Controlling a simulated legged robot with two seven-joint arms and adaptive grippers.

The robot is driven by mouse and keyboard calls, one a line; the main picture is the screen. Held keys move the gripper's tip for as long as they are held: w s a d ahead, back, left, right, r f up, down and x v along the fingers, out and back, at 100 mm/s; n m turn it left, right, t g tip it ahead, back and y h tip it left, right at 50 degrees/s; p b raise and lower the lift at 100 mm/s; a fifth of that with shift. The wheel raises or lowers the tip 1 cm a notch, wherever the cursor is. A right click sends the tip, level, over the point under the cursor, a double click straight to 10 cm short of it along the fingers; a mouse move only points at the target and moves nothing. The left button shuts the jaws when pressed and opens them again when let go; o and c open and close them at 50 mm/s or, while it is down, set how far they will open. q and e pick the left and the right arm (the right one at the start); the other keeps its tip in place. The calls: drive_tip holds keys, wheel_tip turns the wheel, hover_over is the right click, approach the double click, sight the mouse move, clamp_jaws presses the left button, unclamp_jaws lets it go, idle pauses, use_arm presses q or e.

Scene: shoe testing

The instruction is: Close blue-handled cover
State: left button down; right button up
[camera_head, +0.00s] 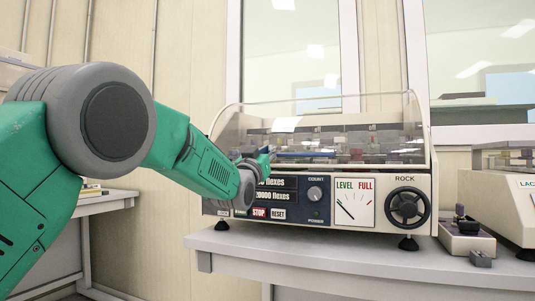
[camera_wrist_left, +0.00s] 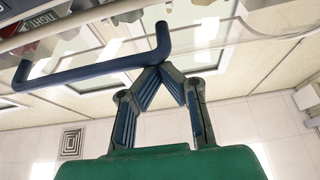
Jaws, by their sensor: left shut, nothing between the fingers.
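The clear cover (camera_head: 345,110) spans the top of a white testing machine (camera_head: 320,215); I cannot tell whether it is fully down. A blue handle (camera_head: 305,154) runs along its lower front edge. In the left wrist view the blue handle (camera_wrist_left: 85,70) is a bent bar crossing the upper left. My left gripper (camera_head: 262,160) is at the machine's front left, partly hidden by its own wrist. In the left wrist view my left gripper (camera_wrist_left: 160,67) has its fingertips together, empty, right beside the bar; I cannot tell whether they touch it. My right gripper is out of view.
The machine stands on a grey table (camera_head: 330,255). Its front has a dial, buttons and a black hand wheel (camera_head: 407,207). A small device with a knob (camera_head: 465,235) and another machine (camera_head: 510,200) stand to the right. Windows are behind.

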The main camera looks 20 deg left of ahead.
use_arm(q)
drive_tip(key=shift+w+f, duration=0.15)
drive_tip(key=shift+f, duration=0.45)
wheel_tip(320, 180, up, 5)
drive_tip(key=p, duration=0.4)
drive_tip(key=f+v, duration=0.1)
drive_tip(key=v, duration=1)
wheel_tip(320, 180, down, 25)
drive_tip(key=s+g+p, duration=0.2)
drive_tip(key=g+p, duration=0.1)
drive_tip(key=g, duration=0.4)
drive_tip(key=s+f+g+p, duration=0.1)
drive_tip(key=s+f+g, duration=0.1)
drive_tip(key=s+f, duration=0.45)
drive_tip(key=s+f+g, duration=0.3)
drive_tip(key=s+f, duration=0.1)
drive_tip(key=f, duration=0.5)
drive_tip(key=s+f+g+p, duration=0.1)
drive_tip(key=s+f+g, duration=0.2)
drive_tip(key=s, duration=0.8)
drive_tip(key=s+f+g+p, duration=0.1)
drive_tip(key=s+f+g, duration=0.3)
drive_tip(key=s+f, duration=0.3)
drive_tip(key=s+f+g+p, duration=0.2)
drive_tip(key=s+f, duration=0.3)
drive_tip(key=s, duration=1.2)
drive_tip(key=shift+s+a+g+y, duration=0.2)
drive_tip(key=shift+a+g+y, duration=0.25)
drive_tip(key=shift+g, duration=0.25)
